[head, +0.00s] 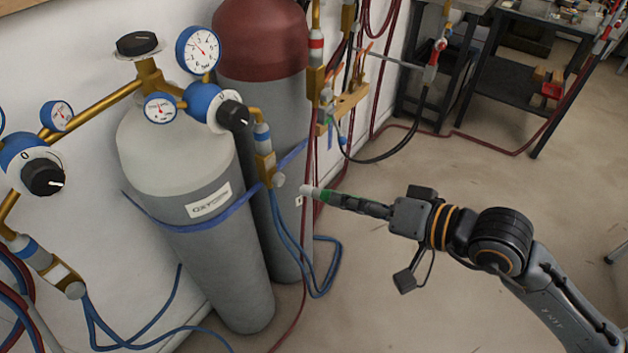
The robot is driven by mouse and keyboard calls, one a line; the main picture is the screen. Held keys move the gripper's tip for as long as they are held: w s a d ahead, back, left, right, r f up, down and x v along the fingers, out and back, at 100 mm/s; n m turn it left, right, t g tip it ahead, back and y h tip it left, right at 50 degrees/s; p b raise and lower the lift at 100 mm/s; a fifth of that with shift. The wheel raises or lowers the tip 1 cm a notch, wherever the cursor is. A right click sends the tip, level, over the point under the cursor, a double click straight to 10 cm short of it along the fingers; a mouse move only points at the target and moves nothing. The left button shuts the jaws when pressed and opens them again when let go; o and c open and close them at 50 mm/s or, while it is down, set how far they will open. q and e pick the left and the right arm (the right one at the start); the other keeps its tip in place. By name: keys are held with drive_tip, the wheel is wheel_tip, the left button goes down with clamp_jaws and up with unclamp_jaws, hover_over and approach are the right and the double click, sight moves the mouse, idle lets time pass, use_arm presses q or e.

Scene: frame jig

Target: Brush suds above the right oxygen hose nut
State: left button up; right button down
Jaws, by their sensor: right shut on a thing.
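A white-topped grey oxygen cylinder (175,150) stands at centre left, with a brass and blue regulator (208,105) on it. From the regulator's right side a grey-blue fitting (262,135) leads down to a brass hose nut (265,163), with a round grey end beside it and blue hose below. My right gripper (365,206) is shut on a small brush (312,192) with a pale tip and green band. The brush points left, and its tip appears a short gap right of the nut's lower end; depth is hard to judge. No suds can be made out. My left gripper is out of view.
A maroon-topped cylinder (262,40) stands behind, and a blue strap (205,222) crosses the oxygen cylinder. Another regulator (35,165) is at the left edge. Blue hoses (310,270) hang below the nut. A dark bench (510,75) stands at the back right; the floor between is mostly clear.

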drive_tip(key=shift+r, duration=0.1)
idle(0.3)
drive_tip(key=d+r+p, duration=1)
drive_tip(key=r+p, duration=0.4)
drive_tip(key=p, duration=0.4)
drive_tip(key=b, duration=1.7)
approach(314, 190)
drive_tip(key=shift+w+a+f, duration=0.25)
drive_tip(key=shift+w+a, duration=0.2)
drive_tip(key=shift+w, duration=0.1)
drive_tip(key=shift+w+a+f, duration=0.3)
drive_tip(key=shift+w+a, duration=0.1)
drive_tip(key=shift+w, duration=0.2)
drive_tip(key=shift+s+a+f+b, duration=0.1)
drive_tip(key=shift+a+f+b, duration=0.25)
drive_tip(key=shift+a+f, duration=0.1)
drive_tip(key=shift+a, duration=0.1)
drive_tip(key=shift+w+a+r+p, duration=0.15)
drive_tip(key=shift+w+a+p, duration=0.1)
drive_tip(key=shift+a+p, duration=0.15)
drive_tip(key=w+a+p, duration=0.2)
drive_tip(key=a, duration=0.1)
drive_tip(key=shift+w+a, duration=0.15)
drive_tip(key=shift+w, duration=0.1)
drive_tip(key=shift+w+a, duration=0.2)
drive_tip(key=shift+a, duration=0.2)
